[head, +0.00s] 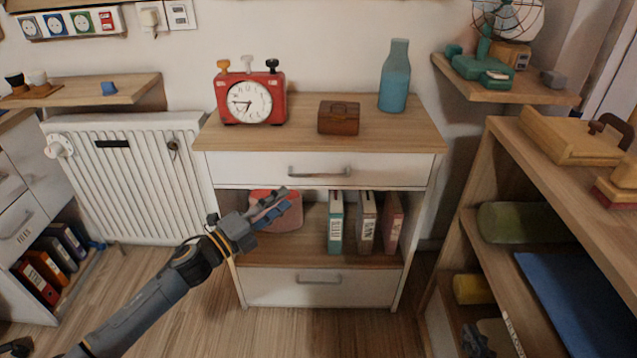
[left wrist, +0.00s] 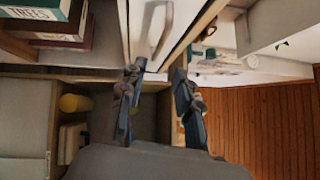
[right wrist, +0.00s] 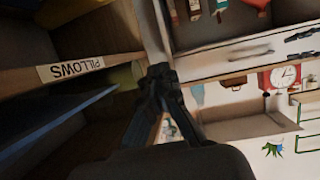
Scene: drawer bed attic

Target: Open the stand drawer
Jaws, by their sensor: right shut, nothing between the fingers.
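The wooden stand with white fronts (head: 320,143) stands against the wall. Its upper drawer (head: 250,167) has a grey bar handle (head: 318,173) and looks closed. Its lower drawer (head: 265,285), with a similar handle (head: 318,278), also looks closed. My left gripper (head: 287,199) is open and empty, in front of the shelf opening, below and left of the upper handle. In the left wrist view a drawer handle (left wrist: 160,30) lies beyond the gap between my left fingertips (left wrist: 155,75), apart from them. My right gripper (right wrist: 160,75) is shut and empty, near the shelf labelled PILLOWS.
A red clock (head: 250,98), brown box (head: 339,118) and blue bottle (head: 394,76) stand on top. Books (head: 366,222) and a red object (head: 277,211) sit on the open shelf. A wooden shelf unit (head: 492,175) stands right, a radiator (head: 128,175) left.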

